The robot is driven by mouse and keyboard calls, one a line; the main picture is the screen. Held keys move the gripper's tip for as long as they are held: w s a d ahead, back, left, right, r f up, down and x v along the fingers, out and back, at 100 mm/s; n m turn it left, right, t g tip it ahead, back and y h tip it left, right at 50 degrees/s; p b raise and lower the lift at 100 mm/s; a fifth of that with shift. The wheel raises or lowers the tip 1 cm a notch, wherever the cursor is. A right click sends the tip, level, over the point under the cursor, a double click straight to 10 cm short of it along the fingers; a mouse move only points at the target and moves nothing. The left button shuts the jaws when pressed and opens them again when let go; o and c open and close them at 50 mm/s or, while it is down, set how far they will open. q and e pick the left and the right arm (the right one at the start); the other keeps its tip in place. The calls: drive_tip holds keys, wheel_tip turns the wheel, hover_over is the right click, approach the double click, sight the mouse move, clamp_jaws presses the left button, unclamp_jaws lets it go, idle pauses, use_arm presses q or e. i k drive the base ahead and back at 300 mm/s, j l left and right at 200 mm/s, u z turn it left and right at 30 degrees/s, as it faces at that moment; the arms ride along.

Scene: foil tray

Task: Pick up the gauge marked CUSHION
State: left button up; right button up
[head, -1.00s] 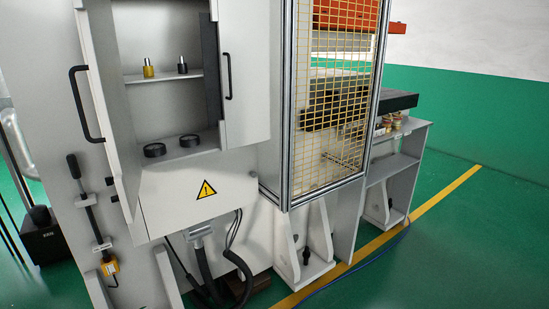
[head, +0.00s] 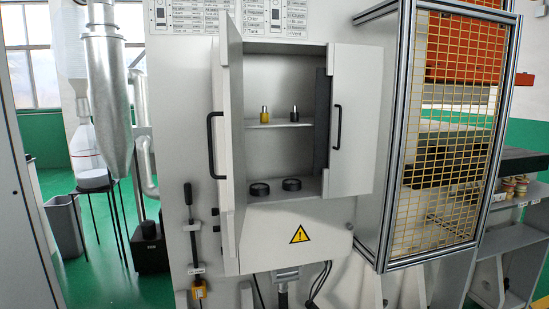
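An open wall cabinet (head: 262,165) stands in the middle of the head view, with both doors swung out. On its upper shelf stand a small yellow item with a dark top (head: 265,114) and a small dark item with a light top (head: 294,113). On its floor lie two round black things, one at left (head: 260,189) and one at right (head: 292,184); they may be gauges. No CUSHION marking is readable on any of them. Neither of my grippers is in view.
A yellow mesh guard in a metal frame (head: 385,180) stands right of the cabinet. The left door (head: 234,150) and right door (head: 356,120) jut outward with black handles. A grey bin (head: 66,225) and a black box (head: 150,250) stand at left on green floor.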

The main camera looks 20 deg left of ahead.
sight(290, 184)
drive_tip(key=k+j, duration=0.1)
drive_tip(key=j, duration=0.4)
drive_tip(key=k+j+u, duration=0.1)
drive_tip(key=j, duration=0.35)
drive_tip(key=j+u, duration=0.1)
drive_tip(key=j, duration=0.4)
drive_tip(key=i+l+u, duration=0.15)
drive_tip(key=i+l, duration=0.15)
drive_tip(key=i+l+u, duration=0.35)
drive_tip(key=i+l, duration=0.25)
drive_tip(key=i+l+u, duration=0.15)
drive_tip(key=i+l, duration=0.15)
drive_tip(key=l, duration=0.2)
drive_tip(key=i+l+u, duration=0.15)
drive_tip(key=l, duration=0.3)
drive_tip(key=i+l+u, duration=0.2)
drive_tip(key=l, duration=0.25)
drive_tip(key=i, duration=0.1)
